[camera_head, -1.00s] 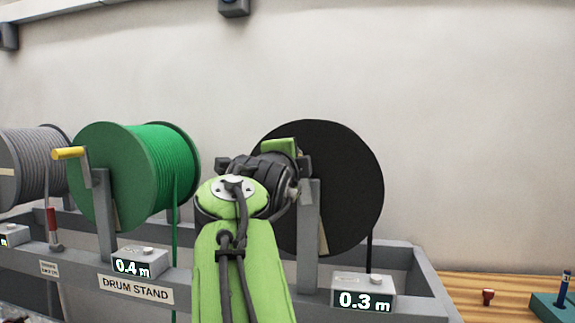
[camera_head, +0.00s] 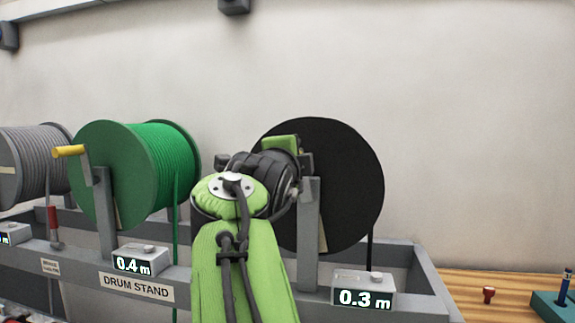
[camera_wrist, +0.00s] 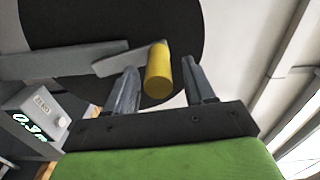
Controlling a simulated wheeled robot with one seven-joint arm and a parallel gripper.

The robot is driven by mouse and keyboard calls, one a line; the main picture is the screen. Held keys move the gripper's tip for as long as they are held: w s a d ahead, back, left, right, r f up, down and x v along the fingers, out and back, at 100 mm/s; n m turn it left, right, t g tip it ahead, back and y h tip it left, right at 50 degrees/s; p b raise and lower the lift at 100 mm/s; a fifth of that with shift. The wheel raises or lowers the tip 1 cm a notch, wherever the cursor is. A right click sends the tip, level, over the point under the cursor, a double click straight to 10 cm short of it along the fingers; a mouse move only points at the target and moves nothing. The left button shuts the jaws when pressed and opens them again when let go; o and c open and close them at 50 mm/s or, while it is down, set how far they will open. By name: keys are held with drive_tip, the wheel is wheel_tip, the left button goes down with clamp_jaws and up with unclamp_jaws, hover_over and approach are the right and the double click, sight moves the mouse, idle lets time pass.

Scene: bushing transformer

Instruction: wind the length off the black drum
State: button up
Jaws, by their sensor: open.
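The black drum (camera_head: 345,190) stands on the drum stand at the right, partly hidden behind my arm. Its black length hangs down at the right behind a grey meter box (camera_head: 363,291) reading 0.3 m. In the wrist view the black drum (camera_wrist: 175,25) fills the upper middle. Its crank has a grey arm (camera_wrist: 118,62) and a yellow handle (camera_wrist: 158,75). My gripper (camera_wrist: 160,85) is open, with one finger on each side of the yellow handle. I cannot tell whether either finger touches it. The fingers are hidden in the head view.
A green drum (camera_head: 130,175) with a yellow crank handle and a grey drum (camera_head: 30,165) stand to the left. The drum stand's grey frame (camera_head: 425,275) ends near a wooden bench (camera_head: 455,290) with a small red item (camera_head: 488,294) and a teal block (camera_head: 555,305).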

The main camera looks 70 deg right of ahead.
drive_tip(key=s+a, duration=0.2)
drive_tip(key=a, duration=1.2)
drive_tip(key=shift+s+a, duration=0.15)
drive_tip(key=shift+a, duration=0.2)
